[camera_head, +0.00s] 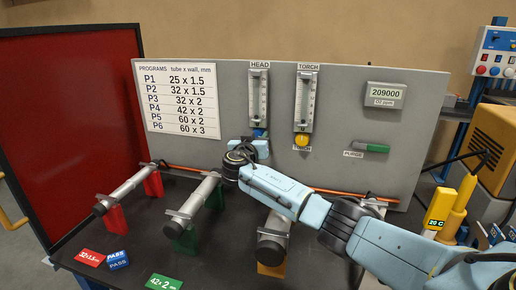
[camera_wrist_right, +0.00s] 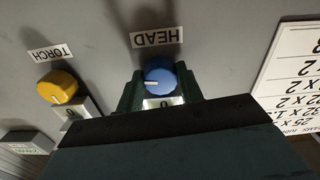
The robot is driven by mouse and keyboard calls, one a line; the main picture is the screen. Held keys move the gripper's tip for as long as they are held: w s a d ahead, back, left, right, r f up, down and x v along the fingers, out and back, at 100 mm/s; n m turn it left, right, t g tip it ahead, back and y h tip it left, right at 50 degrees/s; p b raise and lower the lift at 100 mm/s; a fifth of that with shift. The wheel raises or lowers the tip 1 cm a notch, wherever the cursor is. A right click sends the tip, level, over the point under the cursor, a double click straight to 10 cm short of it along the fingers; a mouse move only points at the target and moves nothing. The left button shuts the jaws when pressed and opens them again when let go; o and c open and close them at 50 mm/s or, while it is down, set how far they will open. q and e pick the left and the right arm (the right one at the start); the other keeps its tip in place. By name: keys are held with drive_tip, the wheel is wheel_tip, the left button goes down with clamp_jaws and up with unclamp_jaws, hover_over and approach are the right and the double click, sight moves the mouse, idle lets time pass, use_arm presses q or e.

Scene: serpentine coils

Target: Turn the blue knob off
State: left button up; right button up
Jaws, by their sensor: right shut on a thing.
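The blue knob (camera_wrist_right: 158,76) sits on the grey panel beside the HEAD label (camera_wrist_right: 156,36). Its white pointer mark faces left in the right wrist view, and a plate with a 0 lies beside it. My right gripper (camera_wrist_right: 160,88) has its dark fingers on both sides of the knob and is shut on it. In the head view my right gripper (camera_head: 258,140) reaches the panel under the HEAD flow gauge (camera_head: 258,95), and only a bit of blue shows there. My left gripper is not in view.
A yellow knob (camera_head: 302,139) under the TORCH gauge (camera_head: 304,98) is close to the right of my gripper. Metal tubes (camera_head: 196,200) on coloured stands fill the bench below.

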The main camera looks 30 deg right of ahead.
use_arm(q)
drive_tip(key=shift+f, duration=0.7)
use_arm(e)
drive_tip(key=shift+a+n, duration=0.15)
drive_tip(key=shift+n, duration=2.15)
drive_tip(key=o, duration=0.9)
drive_tip(key=shift+o, duration=0.4)
